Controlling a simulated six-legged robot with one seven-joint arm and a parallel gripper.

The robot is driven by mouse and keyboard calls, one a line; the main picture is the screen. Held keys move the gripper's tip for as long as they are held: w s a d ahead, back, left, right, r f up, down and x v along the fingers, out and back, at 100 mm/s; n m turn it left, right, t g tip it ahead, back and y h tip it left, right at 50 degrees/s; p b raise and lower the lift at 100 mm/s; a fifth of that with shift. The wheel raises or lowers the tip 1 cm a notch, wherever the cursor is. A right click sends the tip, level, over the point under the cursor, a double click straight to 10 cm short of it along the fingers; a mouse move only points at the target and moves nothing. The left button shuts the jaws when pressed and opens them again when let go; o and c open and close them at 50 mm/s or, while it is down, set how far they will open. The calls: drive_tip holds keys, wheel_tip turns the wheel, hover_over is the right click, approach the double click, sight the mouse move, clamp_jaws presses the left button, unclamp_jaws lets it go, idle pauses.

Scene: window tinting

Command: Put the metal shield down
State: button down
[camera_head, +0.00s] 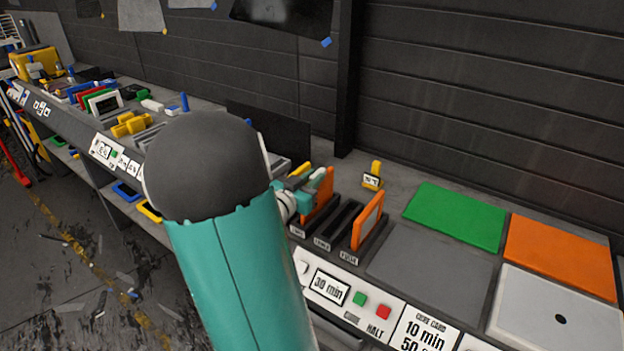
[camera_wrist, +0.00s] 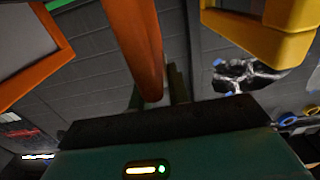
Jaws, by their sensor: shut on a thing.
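My gripper (camera_head: 303,193) is partly hidden behind my own arm, at the slotted rack on the bench. It is shut on an orange-edged panel (camera_head: 319,196), which stands upright at the rack's left end. In the wrist view the panel shows edge-on as an orange bar (camera_wrist: 134,38) running up from the jaws. I take this panel to be the metal shield, though its face is hardly visible. I cannot tell whether its lower edge rests in a slot. The rack (camera_head: 336,226) has dark slots with small labels.
A second orange-framed panel (camera_head: 368,222) stands upright at the rack's right end. A yellow labelled marker (camera_head: 372,177) is behind it. Flat green (camera_head: 455,215), orange (camera_head: 562,256), grey (camera_head: 428,276) and white (camera_head: 556,312) pads lie to the right. Clutter fills the bench's left part.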

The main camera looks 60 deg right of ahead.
drive_tip(key=shift+f, duration=0.2)
drive_tip(key=c, duration=1.3)
unclamp_jaws()
